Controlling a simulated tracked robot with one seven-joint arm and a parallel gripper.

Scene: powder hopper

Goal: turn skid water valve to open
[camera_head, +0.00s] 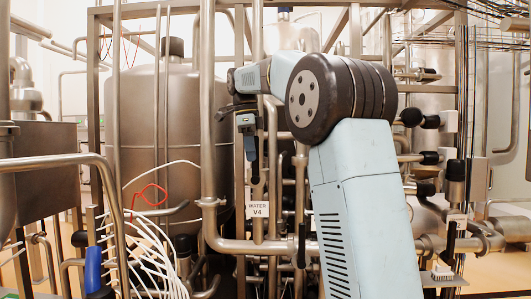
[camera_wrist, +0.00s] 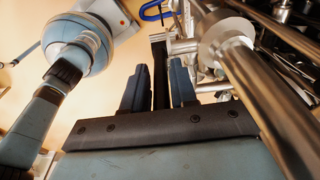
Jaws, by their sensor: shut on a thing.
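My gripper (camera_wrist: 159,70) is shut on a black bar-shaped valve handle (camera_wrist: 160,85) in the wrist view. The handle stands between the two blue-grey fingers, and its far end meets a pale metal fitting. In the head view my gripper (camera_head: 253,160) points down in front of the vertical pipes. A white label reading WATER V4 (camera_head: 258,210) hangs just below it. The handle's angle and the valve body are hard to make out in the head view, where the gripper and pipes cover them.
A thick steel pipe (camera_wrist: 265,90) with a flange runs close to the right of my gripper. A blue loop (camera_wrist: 155,12) shows beyond the fingers. A large steel tank (camera_head: 155,130) stands behind, and white hoses (camera_head: 150,245) hang at lower left.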

